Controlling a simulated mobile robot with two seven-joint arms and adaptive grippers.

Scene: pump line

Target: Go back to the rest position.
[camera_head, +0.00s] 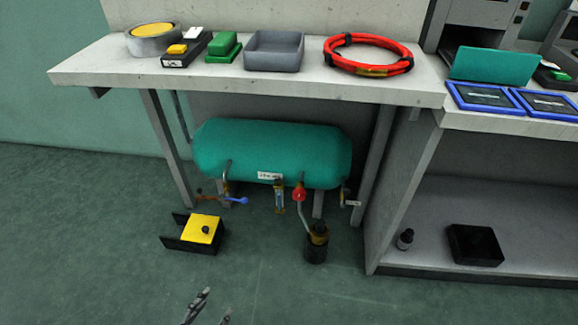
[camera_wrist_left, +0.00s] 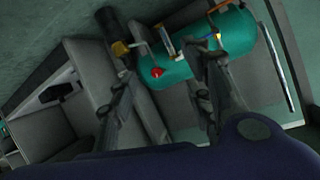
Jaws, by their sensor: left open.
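My left gripper (camera_head: 208,308) shows at the bottom edge of the head view, over the floor in front of the bench. Only its fingertips are in that view. In the left wrist view its two fingers (camera_wrist_left: 165,95) stand wide apart with nothing between them that they hold. The green tank (camera_head: 272,152) under the bench lies beyond the fingers and also shows in the left wrist view (camera_wrist_left: 238,35). My right gripper is not in either view.
A bench (camera_head: 240,82) carries a grey tray (camera_head: 274,50) and a coiled red hose (camera_head: 368,54). A yellow-topped black pedal (camera_head: 203,232) and a dark bottle-like unit (camera_head: 317,245) stand on the floor. A shelf unit (camera_head: 480,203) is at the right. The floor at front left is clear.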

